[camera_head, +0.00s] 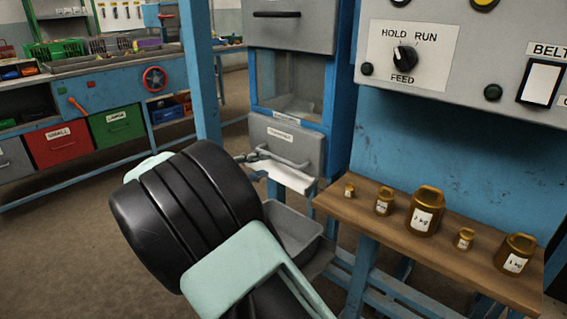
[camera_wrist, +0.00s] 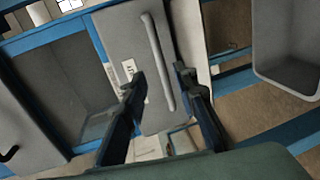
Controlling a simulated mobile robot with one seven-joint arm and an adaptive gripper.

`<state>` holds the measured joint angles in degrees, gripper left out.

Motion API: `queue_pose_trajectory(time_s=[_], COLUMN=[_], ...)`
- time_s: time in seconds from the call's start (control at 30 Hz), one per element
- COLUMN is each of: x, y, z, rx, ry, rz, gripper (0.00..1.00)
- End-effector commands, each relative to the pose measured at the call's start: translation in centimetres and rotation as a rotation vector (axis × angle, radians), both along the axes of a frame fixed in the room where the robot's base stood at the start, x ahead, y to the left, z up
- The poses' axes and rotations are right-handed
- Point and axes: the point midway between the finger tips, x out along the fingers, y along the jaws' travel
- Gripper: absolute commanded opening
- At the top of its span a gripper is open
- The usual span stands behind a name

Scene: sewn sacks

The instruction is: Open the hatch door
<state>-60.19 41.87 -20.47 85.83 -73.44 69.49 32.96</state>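The hatch door (camera_head: 312,148) is a grey panel with a small white label, low on the blue and grey cabinet. It looks shut. Its bar handle (camera_head: 290,162) runs across the front. In the wrist view the door (camera_wrist: 122,38) appears turned, with its handle (camera_wrist: 156,55) running steeply down the picture. My gripper (camera_head: 256,156) is at the left part of the handle, partly hidden by my arm. In the wrist view my gripper (camera_wrist: 160,76) is open, its dark fingers on either side of the handle's lower end in the picture. I cannot tell whether they touch it.
A grey bin (camera_head: 290,228) stands below the hatch. A wooden shelf (camera_head: 385,232) with several brass weights is on the right, under a control panel (camera_head: 465,50). A blue post (camera_head: 200,75) rises left of the cabinet. The floor at left is clear.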

Motion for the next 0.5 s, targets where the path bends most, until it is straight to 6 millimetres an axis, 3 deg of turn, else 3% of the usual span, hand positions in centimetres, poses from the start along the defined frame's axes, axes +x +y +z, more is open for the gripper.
queue_pose_trajectory(time_s=[0.3,0.5], x=[4.7,6.4], y=[-3.8,-5.1], z=[-1.5,-1.8], rx=[0.001,0.002], ry=[0.001,0.000], rz=[-0.003,-0.001], gripper=[0.27,0.27])
